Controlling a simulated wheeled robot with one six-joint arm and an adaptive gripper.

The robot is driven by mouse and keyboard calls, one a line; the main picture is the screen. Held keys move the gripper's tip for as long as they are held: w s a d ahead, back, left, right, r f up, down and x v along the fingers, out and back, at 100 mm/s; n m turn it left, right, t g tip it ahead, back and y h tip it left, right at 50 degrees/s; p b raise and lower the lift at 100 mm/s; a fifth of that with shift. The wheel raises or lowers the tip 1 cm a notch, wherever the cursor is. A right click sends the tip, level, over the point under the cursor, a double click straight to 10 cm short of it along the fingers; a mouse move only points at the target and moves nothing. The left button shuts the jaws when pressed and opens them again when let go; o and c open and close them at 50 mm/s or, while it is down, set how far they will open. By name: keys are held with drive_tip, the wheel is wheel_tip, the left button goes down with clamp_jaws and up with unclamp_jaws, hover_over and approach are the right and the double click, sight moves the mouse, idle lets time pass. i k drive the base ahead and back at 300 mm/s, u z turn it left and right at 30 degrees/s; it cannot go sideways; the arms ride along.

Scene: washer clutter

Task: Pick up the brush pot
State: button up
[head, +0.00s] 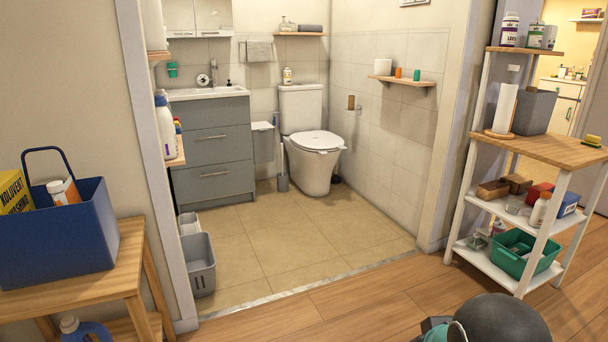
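My gripper is not in view; only a dark, rounded part of my arm shows at the bottom right, far from the pot.
A metal threshold strip (300,288) crosses the doorway, with open tiled floor behind it. Grey bins (200,266) stand inside on the left. A wooden table with a blue caddy (55,240) flanks the left, a white shelf rack (497,245) the right.

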sight(282, 181)
drive_tip(key=i, duration=2)
drive_tip(key=u, duration=0.15)
drive_tip(key=i, duration=3.35)
drive_tip(key=u, duration=0.15)
